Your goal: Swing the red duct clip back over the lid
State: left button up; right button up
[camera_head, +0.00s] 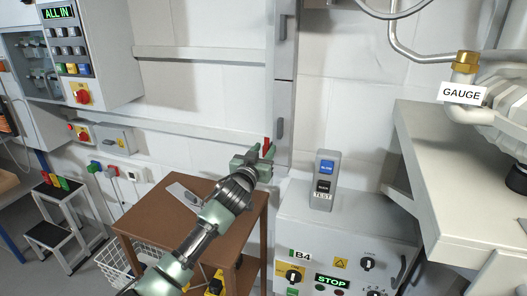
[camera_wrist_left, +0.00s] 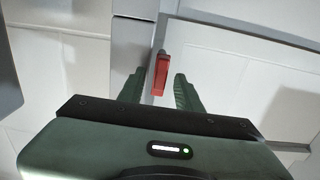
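The red duct clip (camera_head: 267,146) is a small narrow bar at the lower end of the tall grey duct (camera_head: 285,90) on the wall. In the left wrist view the red clip (camera_wrist_left: 161,78) sticks out between the finger lines. My left gripper (camera_head: 256,160) is at the clip; its two green fingers (camera_wrist_left: 159,86) are apart, one on each side, with visible gaps. I cannot tell how deep the clip sits between them. The duct's front with grey handles may be the lid, but its edge is unclear. My right gripper is not in view.
A brown table (camera_head: 150,218) with a grey flat item stands under my left arm. A white B4 cabinet (camera_head: 335,240) with a blue-and-black switch box (camera_head: 325,180) is right of the gripper. A grey bench (camera_head: 440,185) with a gauge pipe is at far right.

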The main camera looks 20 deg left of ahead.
pick_arm(q)
grip_shut()
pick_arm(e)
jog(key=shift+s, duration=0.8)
pick_arm(q)
jog(key=shift+m, duration=0.3)
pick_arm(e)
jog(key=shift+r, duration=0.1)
pick_arm(q)
jog(key=m+p, duration=0.1)
jog(key=m, duration=0.2)
jog(key=shift+d+p, duration=0.35)
jog(key=shift+p, duration=0.05)
jog(key=shift+d+f+m+p, duration=0.2)
jog(key=shift+f+m+p, duration=0.25)
jog(key=shift+m, duration=1.95)
jog(key=shift+d+f+m+p, duration=0.3)
jog(key=shift+m+p, duration=0.15)
jog(key=shift+m, duration=1.95)
jog(key=shift+d+f+m+p, duration=0.15)
jog(key=shift+f+m+p, duration=0.3)
jog(key=shift+m, duration=1.95)
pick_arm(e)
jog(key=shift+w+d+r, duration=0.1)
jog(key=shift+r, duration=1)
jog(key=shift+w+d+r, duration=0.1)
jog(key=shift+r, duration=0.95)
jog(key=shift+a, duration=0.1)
